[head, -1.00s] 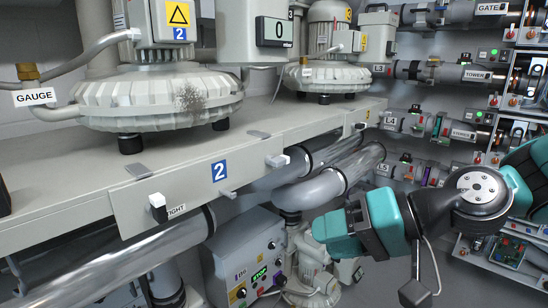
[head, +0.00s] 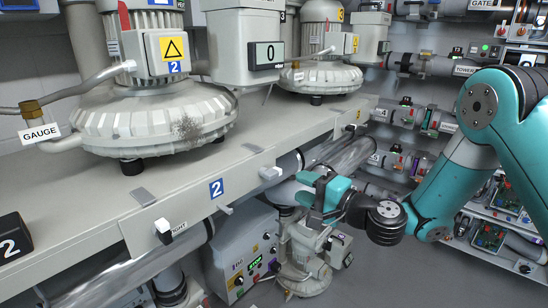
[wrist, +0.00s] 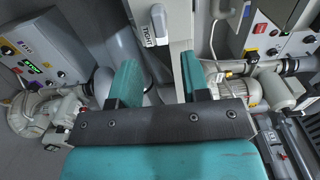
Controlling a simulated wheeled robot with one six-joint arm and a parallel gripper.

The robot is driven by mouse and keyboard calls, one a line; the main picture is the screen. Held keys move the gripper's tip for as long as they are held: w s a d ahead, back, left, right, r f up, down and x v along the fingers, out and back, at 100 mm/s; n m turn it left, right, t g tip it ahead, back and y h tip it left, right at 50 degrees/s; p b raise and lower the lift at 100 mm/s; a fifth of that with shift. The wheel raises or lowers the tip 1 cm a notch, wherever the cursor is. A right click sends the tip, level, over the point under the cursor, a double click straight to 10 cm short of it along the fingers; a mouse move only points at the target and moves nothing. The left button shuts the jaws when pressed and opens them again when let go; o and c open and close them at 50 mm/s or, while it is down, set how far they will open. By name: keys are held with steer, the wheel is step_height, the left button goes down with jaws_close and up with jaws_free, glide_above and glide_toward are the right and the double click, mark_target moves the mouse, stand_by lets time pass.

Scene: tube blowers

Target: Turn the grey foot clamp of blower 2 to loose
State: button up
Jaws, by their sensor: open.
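Blower 2 (head: 155,115) is a pale ribbed housing on a grey bench. On the bench's front panel below it, a small pale lever on a dark base, which I take for the foot clamp (head: 163,227), sits beside a label partly hidden by it, ending in "IGHT". In the wrist view a pale lever (wrist: 158,16) shows beside a "TIGHT" label, beyond the fingertips. My gripper (head: 307,189) is open and empty, in front of the bench edge and to the right of the clamp. In the wrist view its two teal fingers (wrist: 157,70) stand apart.
A second pale lever (head: 270,173) and a thin grey lever (head: 226,209) stick out of the bench front. A control box (head: 240,255) and a smaller pump (head: 303,260) stand below. Large pipes run under the bench. Racks stand at the right.

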mark_target(276, 176)
steer(key=p+x, duration=0.4)
steer(key=x, duration=0.5)
steer(key=shift+w+a, duration=0.1)
steer(key=shift+a, duration=0.05)
jaws_close()
